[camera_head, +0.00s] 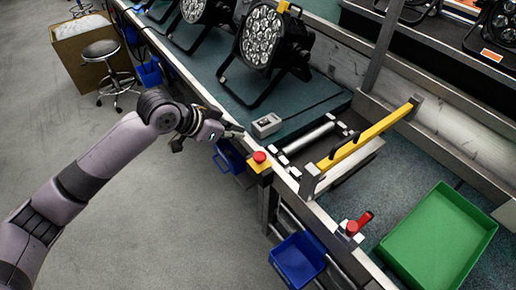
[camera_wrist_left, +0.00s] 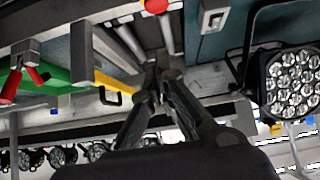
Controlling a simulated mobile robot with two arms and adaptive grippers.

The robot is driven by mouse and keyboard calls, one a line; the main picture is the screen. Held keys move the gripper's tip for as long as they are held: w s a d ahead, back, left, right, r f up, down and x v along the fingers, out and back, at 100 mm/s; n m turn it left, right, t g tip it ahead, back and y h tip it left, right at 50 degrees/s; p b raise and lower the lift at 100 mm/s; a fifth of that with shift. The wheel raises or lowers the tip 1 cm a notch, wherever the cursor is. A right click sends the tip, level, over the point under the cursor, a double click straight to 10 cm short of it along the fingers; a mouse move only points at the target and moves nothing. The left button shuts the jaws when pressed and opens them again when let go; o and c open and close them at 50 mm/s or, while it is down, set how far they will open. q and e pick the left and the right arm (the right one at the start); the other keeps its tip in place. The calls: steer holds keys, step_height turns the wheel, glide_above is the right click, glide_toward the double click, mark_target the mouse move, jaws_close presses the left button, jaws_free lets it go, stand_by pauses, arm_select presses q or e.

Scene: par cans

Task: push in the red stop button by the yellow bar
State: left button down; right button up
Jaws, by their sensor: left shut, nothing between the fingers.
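The red stop button (camera_head: 259,157) sits on a small yellow box at the bench's front edge, to the left of the yellow bar (camera_head: 365,135). A red button (camera_wrist_left: 156,5) shows at the top edge of the left wrist view, and the yellow bar (camera_wrist_left: 113,84) is left of the fingers there. My left gripper (camera_head: 238,130) is shut and empty, up and to the left of the button in the head view, apart from it in the picture. Its fingers (camera_wrist_left: 158,72) meet below the button in the wrist view. My right gripper is not in view.
A grey switch box (camera_head: 267,124) stands behind the button. A red clamp handle (camera_head: 360,222) and a green tray (camera_head: 440,240) are to the right. Blue bins (camera_head: 299,260) hang below the bench edge. Stage lights (camera_head: 268,40) stand at the back. Open floor lies in front.

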arm_select(q)
steer(key=shift+w+d+f, duration=0.1)
steer(key=p, duration=0.1)
glide_above(258, 157)
steer(key=f, duration=0.7)
steer(key=shift+d, duration=0.2)
step_height(258, 157, down, 3)
steer(key=shift+a+r, duration=0.15)
steer(key=shift+f, duration=0.6)
